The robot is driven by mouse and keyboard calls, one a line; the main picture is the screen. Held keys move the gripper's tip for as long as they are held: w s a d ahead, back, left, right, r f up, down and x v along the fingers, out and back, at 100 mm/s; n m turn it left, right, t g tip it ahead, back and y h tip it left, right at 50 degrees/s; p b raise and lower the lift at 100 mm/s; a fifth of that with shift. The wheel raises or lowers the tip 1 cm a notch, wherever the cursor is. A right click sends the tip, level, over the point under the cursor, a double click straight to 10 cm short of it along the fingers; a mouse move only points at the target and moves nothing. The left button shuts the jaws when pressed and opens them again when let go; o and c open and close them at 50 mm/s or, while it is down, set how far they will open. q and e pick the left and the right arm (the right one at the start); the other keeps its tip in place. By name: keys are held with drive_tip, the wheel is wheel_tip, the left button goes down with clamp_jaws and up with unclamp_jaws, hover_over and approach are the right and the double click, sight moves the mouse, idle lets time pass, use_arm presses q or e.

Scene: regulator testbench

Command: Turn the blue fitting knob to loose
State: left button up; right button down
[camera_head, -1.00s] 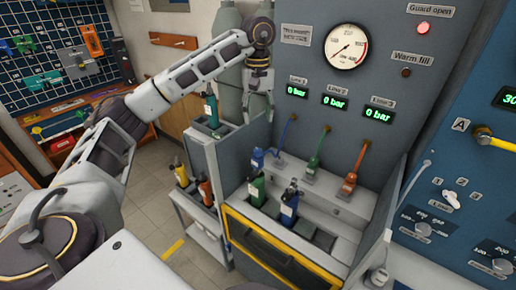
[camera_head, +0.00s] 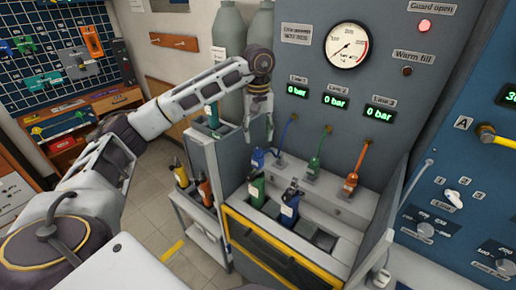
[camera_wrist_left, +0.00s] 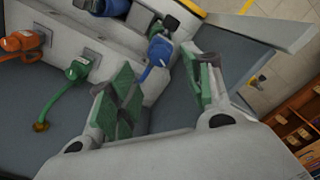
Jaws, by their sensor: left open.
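My left gripper (camera_head: 258,124) is open and empty, pointing down just above the fitting. In the left wrist view its green-padded fingers (camera_wrist_left: 165,80) are spread apart. I cannot tell whether either finger touches the handle. My right gripper is out of view.
A green fitting (camera_head: 313,165) and an orange fitting (camera_head: 349,182) stand to the right. Bottles, including a blue one (camera_head: 290,208), stand in the yellow-edged front tray (camera_head: 275,250). A grey side wall (camera_head: 232,155) rises left of the fitting. A pressure gauge (camera_head: 347,46) is above.

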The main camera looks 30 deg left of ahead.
sight(258, 149)
use_arm(q)
drive_tip(key=shift+f, duration=3.3)
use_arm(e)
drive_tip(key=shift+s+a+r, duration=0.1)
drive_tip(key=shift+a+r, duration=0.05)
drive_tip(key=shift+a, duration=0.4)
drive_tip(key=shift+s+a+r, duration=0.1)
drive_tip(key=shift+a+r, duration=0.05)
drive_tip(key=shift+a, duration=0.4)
use_arm(q)
drive_tip(key=c, duration=1)
drive_tip(key=shift+c, duration=0.3)
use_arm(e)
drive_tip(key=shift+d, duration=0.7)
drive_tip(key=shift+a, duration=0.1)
